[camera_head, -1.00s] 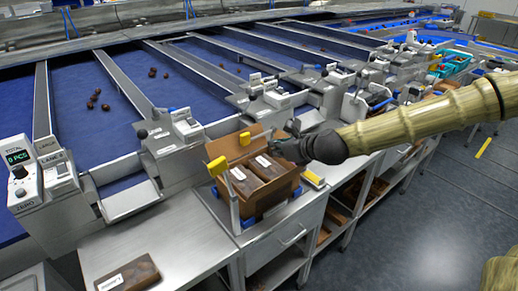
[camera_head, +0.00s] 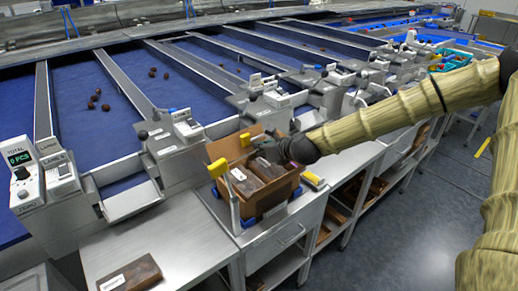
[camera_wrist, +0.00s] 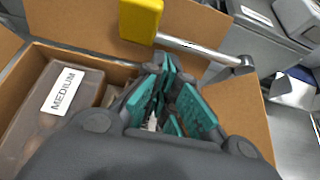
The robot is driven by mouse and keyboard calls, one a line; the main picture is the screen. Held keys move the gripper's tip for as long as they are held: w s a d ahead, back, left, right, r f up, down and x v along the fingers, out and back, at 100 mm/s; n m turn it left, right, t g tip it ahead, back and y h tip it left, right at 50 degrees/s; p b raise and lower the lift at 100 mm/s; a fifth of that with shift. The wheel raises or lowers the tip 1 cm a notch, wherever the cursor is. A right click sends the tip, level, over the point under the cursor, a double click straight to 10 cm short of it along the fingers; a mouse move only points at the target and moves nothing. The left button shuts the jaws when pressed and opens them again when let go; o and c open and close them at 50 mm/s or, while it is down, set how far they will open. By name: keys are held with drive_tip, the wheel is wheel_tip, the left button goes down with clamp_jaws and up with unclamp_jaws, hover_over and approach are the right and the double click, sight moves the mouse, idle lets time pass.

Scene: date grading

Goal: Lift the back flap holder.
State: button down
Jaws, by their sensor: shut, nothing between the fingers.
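The back flap holder is a yellow block (camera_head: 245,139) on a thin metal rod, at the back flap of an open cardboard box (camera_head: 262,208). In the wrist view the yellow block (camera_wrist: 140,18) is at top centre, with its silver rod (camera_wrist: 200,48) running right across the brown back flap (camera_wrist: 85,20). My gripper (camera_head: 260,148) is above the box near the back flap, its teal fingers (camera_wrist: 165,85) shut and empty, just below the rod in the picture. Whether they touch the rod or flap I cannot tell. A pack labelled MEDIUM (camera_wrist: 55,95) lies in the box.
A second yellow holder (camera_head: 217,167) stands at the box's left front corner. Another brown pack (camera_head: 130,274) lies on the bench at front left. Lane dividers and a grey weighing unit (camera_head: 188,130) stand behind the box. Open floor is at right.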

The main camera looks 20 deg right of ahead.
drive_tip(key=shift+w+a+f, duration=0.25)
drive_tip(key=shift+w+f, duration=0.1)
drive_tip(key=shift+w, duration=0.15)
idle(0.3)
drive_tip(key=shift+r+b, duration=0.3)
